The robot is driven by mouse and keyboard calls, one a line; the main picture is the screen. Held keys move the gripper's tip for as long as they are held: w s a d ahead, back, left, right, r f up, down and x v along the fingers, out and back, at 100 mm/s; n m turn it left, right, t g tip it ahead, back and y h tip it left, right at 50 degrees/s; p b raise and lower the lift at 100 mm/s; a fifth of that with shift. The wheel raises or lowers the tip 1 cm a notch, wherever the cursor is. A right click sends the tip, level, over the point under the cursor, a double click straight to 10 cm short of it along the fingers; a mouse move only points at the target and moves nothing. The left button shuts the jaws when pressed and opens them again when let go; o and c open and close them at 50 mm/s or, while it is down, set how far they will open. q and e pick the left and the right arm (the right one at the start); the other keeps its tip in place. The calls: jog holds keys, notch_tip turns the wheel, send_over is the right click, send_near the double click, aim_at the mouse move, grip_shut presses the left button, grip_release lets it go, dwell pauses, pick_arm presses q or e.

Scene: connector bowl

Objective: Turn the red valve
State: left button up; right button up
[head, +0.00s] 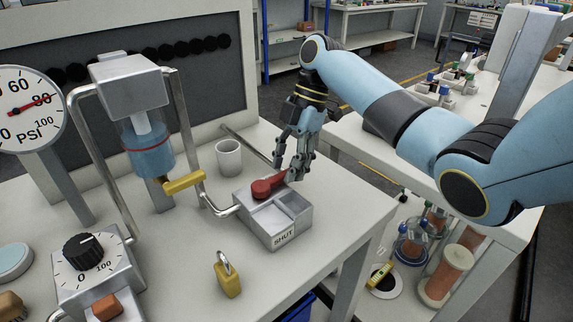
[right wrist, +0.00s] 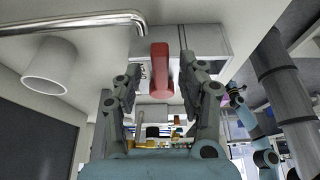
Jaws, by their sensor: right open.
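In the right wrist view the red handle (right wrist: 161,72) stands between the two fingers of my open right gripper (right wrist: 161,64), with a visible gap on each side. In the head view my right gripper (head: 285,171) reaches down at the handle's far right end. I cannot tell whether a finger touches it. My left gripper is not in view.
A bent metal pipe (head: 218,210) runs into the box's left side, with a yellow lever (head: 184,182) beside it. A white cup (head: 229,158) stands behind the box. A brass padlock (head: 228,276) stands in front. The bench's right edge is close to the box.

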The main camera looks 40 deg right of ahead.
jog(key=shift+a+f, duration=0.15)
jog(key=shift+f, duration=0.2)
grip_shut()
